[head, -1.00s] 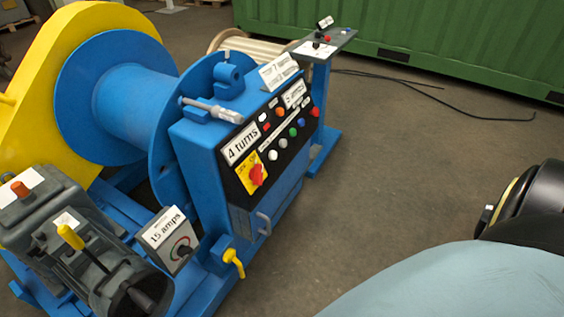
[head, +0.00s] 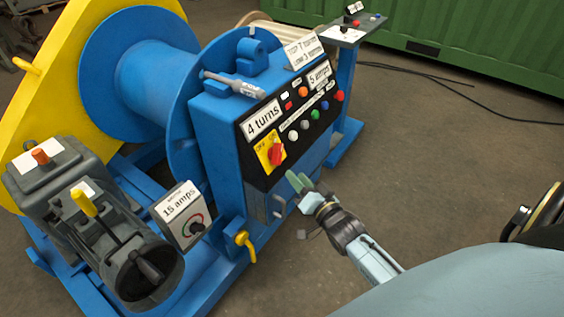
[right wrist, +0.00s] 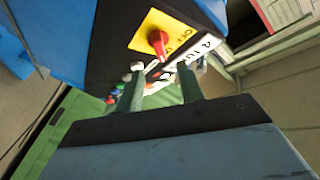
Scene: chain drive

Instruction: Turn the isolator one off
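The isolator is a red rotary handle (head: 276,154) on a yellow plate (head: 264,156) marked OFF and ON, on the black panel of the blue cabinet. It also shows in the right wrist view as a red handle (right wrist: 157,42) on its yellow plate (right wrist: 150,28). My right gripper (head: 299,182) is just below and to the right of the isolator in the head view, apart from it. In the right wrist view its two green fingers (right wrist: 157,90) stand apart with nothing between them. My left gripper is not in view.
The panel (head: 290,120) carries several coloured buttons right of the isolator. A grey door handle (head: 279,206) and a yellow valve lever (head: 246,246) sit below. A 15 amps dial box (head: 181,212) stands left.

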